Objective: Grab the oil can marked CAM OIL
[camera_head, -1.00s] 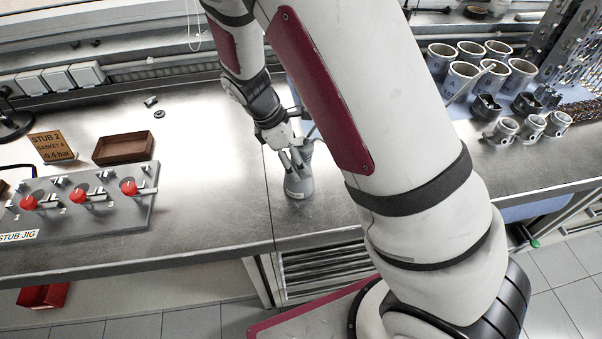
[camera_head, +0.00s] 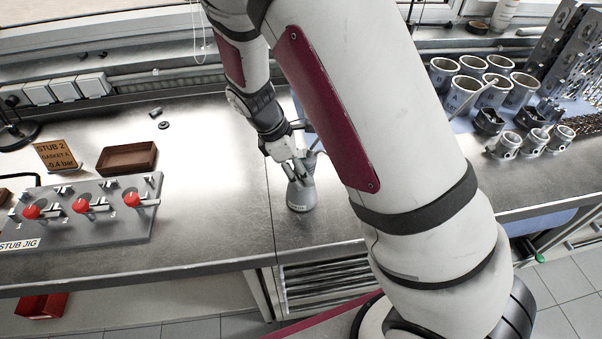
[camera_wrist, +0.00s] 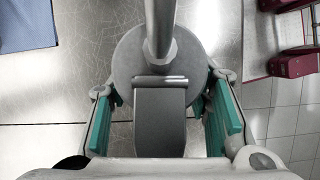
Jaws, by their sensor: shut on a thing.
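A grey oil can (camera_head: 301,197) with a wide round base and a narrower top stands upright at the front of the steel bench. A small label shows low on its side, too small to read. My gripper (camera_head: 297,170) is shut on its upper part. In the wrist view the oil can (camera_wrist: 160,110) shows from above, with a round body, a spout and a flat grey piece between the green finger pads of my gripper (camera_wrist: 163,115). Whether the can's base touches the bench is hard to tell.
Left of the can are the stub jig (camera_head: 90,220) with red knobs, a brown tray (camera_head: 128,158) and a STUB 2 sign (camera_head: 55,155). Several metal cylinders (camera_head: 465,92) and pistons (camera_head: 535,142) stand at the right. The bench around the can is clear.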

